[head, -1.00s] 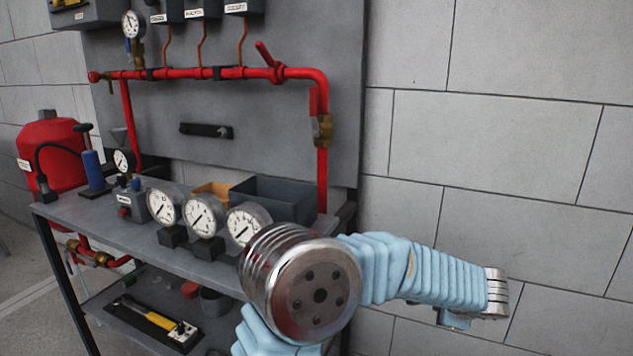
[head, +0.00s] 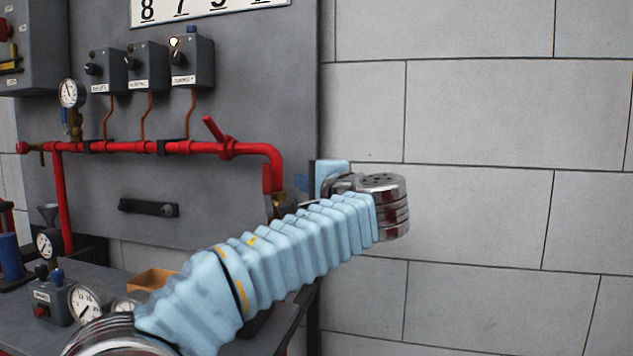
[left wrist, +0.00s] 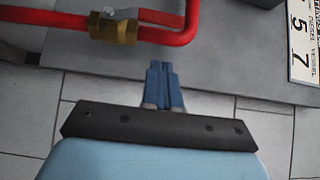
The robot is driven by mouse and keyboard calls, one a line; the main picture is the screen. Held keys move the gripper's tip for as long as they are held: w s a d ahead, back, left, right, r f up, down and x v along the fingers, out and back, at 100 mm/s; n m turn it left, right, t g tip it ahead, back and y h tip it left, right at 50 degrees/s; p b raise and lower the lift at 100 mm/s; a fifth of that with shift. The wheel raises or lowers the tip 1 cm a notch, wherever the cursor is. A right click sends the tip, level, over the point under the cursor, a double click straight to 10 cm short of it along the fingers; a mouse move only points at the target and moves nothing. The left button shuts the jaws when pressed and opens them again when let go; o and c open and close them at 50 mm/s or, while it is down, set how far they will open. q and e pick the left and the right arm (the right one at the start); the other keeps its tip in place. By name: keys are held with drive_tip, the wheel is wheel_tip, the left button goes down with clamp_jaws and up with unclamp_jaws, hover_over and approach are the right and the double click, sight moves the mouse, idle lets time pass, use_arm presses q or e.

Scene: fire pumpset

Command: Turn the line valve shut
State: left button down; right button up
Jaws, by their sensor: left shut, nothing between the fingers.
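A brass-bodied valve (left wrist: 115,28) on the red pipe shows in the left wrist view. Its red lever (left wrist: 152,16) lies along the pipe toward the bend. In the head view my arm partly hides this valve (head: 283,203). Another red lever (head: 213,129) slants up from the horizontal pipe; I cannot tell which one is the line valve. My left gripper (head: 311,176) is near the board's right edge, just right of the brass valve. In the left wrist view its blue fingers (left wrist: 164,68) are shut and empty, apart from the valve. My right gripper is not in view.
The red pipe (head: 120,147) runs across the grey board (head: 240,90). Switch boxes (head: 192,62) and a gauge (head: 69,93) are above it. A bench with gauges (head: 85,303) stands below. The tiled wall (head: 480,120) at right is bare.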

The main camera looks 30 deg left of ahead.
sight(267, 189)
use_arm(q)
drive_tip(key=a, duration=0.5)
drive_tip(key=shift+a, duration=0.35)
drive_tip(key=shift+a+r+p, duration=0.1)
drive_tip(key=shift+p, duration=0.25)
